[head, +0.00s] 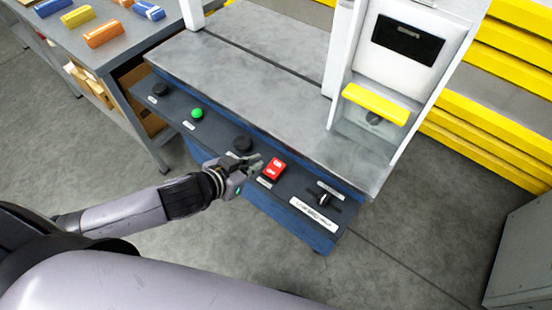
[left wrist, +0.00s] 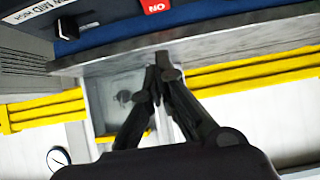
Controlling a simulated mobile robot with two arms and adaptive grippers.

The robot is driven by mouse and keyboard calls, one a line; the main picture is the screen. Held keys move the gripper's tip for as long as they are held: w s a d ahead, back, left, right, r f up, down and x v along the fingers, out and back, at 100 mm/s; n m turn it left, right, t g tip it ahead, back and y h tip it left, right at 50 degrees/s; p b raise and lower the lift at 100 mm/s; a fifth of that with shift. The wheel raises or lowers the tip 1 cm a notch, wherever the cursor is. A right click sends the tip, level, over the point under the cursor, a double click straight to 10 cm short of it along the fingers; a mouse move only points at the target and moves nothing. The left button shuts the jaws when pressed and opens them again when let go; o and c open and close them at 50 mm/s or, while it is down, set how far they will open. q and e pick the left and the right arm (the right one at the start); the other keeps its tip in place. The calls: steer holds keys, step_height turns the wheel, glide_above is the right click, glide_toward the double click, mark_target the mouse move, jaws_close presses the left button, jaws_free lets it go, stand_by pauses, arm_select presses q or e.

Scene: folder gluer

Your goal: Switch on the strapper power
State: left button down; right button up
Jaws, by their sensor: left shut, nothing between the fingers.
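The strapper's blue front panel (head: 310,225) carries a red rocker switch (head: 273,168) with white lettering. In the left wrist view the edge of the red switch (left wrist: 156,6) shows at the top with "ON" on it, upside down. My left gripper (head: 258,163) is shut and empty, its tips just left of the red switch in the head view. I cannot tell whether they touch it. In the left wrist view the closed fingertips (left wrist: 163,73) are below the switch in the picture. My right gripper is not in view.
The panel also holds a green button (head: 197,113), a black knob (head: 242,143), another black knob (head: 159,90) and a black selector (head: 324,198). A grey strapper tabletop (head: 235,80) lies behind. A side table (head: 100,65) with coloured boxes stands left. Yellow barriers (head: 480,130) stand right.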

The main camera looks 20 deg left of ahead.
arm_select(q)
steer(key=p, duration=0.1)
glide_above(276, 169)
steer(key=f, duration=0.5)
steer(key=shift+s+a+f, duration=0.2)
steer(key=shift+s, duration=0.15)
steer(key=f, duration=0.3)
steer(key=shift+w+d+f+p, duration=0.15)
steer(key=shift+w+f+p, duration=0.05)
steer(key=shift+w+p, duration=0.1)
steer(key=shift+f, duration=0.5)
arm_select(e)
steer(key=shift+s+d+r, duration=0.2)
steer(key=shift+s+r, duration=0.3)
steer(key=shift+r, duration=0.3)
